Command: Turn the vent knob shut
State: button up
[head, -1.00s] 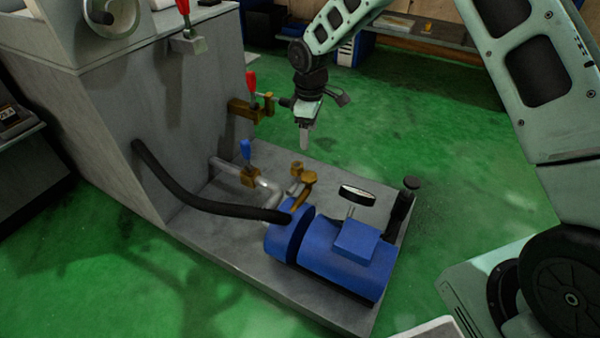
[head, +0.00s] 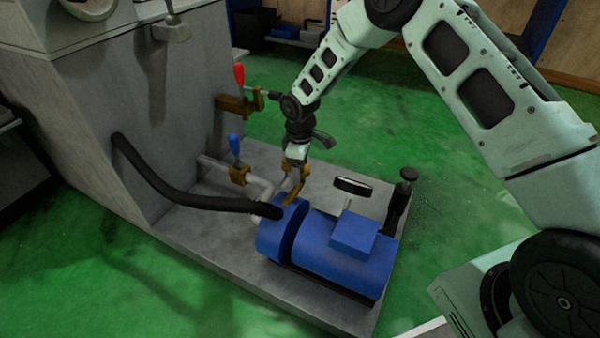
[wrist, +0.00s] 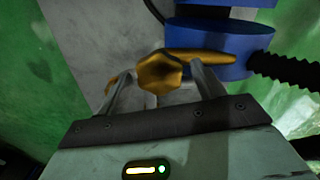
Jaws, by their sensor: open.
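The vent knob (wrist: 160,73) is a faceted brass knob in the wrist view. It sits between the two finger tips of my gripper (wrist: 162,80), with a finger on either side. The jaws are open, and I cannot tell whether either finger touches the knob. In the head view my gripper (head: 290,168) points down at the brass fittings behind the blue pump. The knob there is mostly hidden by the gripper.
The blue pump (head: 340,262) stands on a grey base plate (head: 215,245). A black hose (head: 185,202), a blue-handled valve (head: 235,148), a red-handled valve (head: 239,78), a round gauge (head: 353,186) and a black-capped post (head: 408,175) are close by. Green floor lies open to the right.

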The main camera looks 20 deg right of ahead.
jog(key=shift+f, duration=0.35)
jog(key=c, duration=1)
